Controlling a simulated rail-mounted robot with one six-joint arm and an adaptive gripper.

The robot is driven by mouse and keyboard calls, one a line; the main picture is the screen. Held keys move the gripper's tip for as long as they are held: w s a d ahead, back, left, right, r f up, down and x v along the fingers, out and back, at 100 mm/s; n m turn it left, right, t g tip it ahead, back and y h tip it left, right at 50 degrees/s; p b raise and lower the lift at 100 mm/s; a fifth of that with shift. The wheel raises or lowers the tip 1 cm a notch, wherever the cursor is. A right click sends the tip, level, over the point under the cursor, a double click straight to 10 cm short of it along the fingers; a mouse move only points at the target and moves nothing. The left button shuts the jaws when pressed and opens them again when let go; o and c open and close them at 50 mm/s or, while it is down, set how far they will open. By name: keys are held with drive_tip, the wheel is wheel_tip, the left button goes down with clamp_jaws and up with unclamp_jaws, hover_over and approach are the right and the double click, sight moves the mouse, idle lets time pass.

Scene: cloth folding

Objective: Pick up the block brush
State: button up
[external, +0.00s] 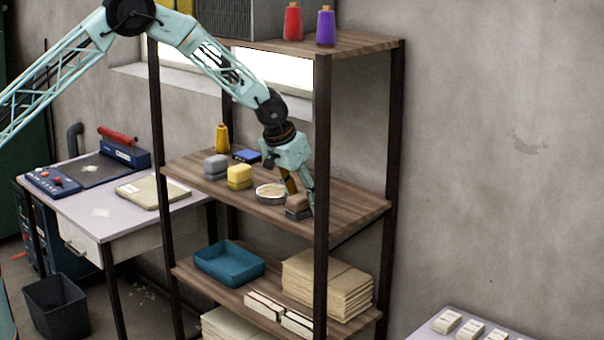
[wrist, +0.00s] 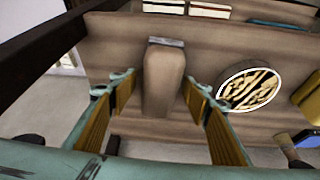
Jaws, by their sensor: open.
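The block brush (external: 299,212) sits on the middle wooden shelf, near its right front post. It has a brown wooden block over a grey lower part. In the wrist view the brush (wrist: 163,82) is at the centre, its brown block pointing toward me. My gripper (external: 300,190) is down at the brush. In the wrist view my gripper (wrist: 160,92) is open, with one finger on each side of the block. Gaps show between the fingers and the block. In the external view my gripper partly hides the brush.
A round dish of wooden pegs (external: 270,199) stands close left of the brush in the external view. The dark shelf post (external: 321,170) is close to my gripper.

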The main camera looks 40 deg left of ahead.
idle(0.5)
drive_tip(key=c, duration=0.9)
drive_tip(key=shift+c, duration=0.4)
drive_tip(key=shift+r+p, duration=0.35)
drive_tip(key=shift+p, duration=0.25)
drive_tip(key=shift+r+b, duration=0.6)
drive_tip(key=shift+r, duration=1.05)
drive_tip(key=s+b, duration=0.4)
drive_tip(key=s, duration=1.4)
drive_tip(key=shift+a, duration=0.35)
